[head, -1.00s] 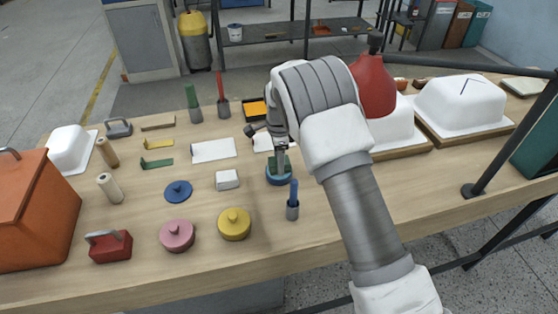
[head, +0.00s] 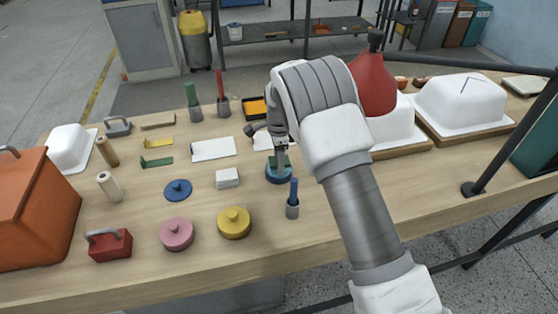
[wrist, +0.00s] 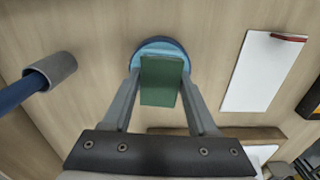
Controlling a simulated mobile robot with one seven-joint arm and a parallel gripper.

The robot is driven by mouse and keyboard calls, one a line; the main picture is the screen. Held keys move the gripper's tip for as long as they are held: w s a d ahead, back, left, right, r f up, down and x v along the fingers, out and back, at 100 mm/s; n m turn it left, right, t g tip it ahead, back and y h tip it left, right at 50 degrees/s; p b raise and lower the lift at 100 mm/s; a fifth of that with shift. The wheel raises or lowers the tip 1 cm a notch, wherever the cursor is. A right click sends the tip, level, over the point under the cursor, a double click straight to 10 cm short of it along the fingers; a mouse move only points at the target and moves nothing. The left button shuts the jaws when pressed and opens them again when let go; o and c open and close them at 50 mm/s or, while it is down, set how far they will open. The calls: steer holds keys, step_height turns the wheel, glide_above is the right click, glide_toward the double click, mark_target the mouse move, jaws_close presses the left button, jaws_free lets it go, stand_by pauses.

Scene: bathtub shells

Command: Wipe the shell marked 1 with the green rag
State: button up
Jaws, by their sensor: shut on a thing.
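My gripper (wrist: 160,78) is shut on the green rag (wrist: 160,80), a flat dark green piece between the fingertips. The rag is over a round blue dish (wrist: 158,48) on the table, also visible in the head view (head: 279,175). I cannot tell if the rag touches the dish. A white shell (head: 460,100) with a dark angular mark on top stands at the right on a wooden base; the mark may be a 1. A second white shell (head: 396,128) is partly hidden by my arm and a red bottle. A third white shell (head: 70,148) is at the far left.
The red bottle (head: 374,85) stands by the middle shell. A blue-handled tool in a grey cup (head: 292,205) is close in front of the dish. Yellow (head: 234,224) and pink (head: 177,234) lids lie front left. A dark frame post (head: 510,150) rises at the right.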

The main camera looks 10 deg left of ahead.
stand_by(0.4)
steer(key=shift+r+p, duration=2.1)
steer(key=shift+r, duration=1.35)
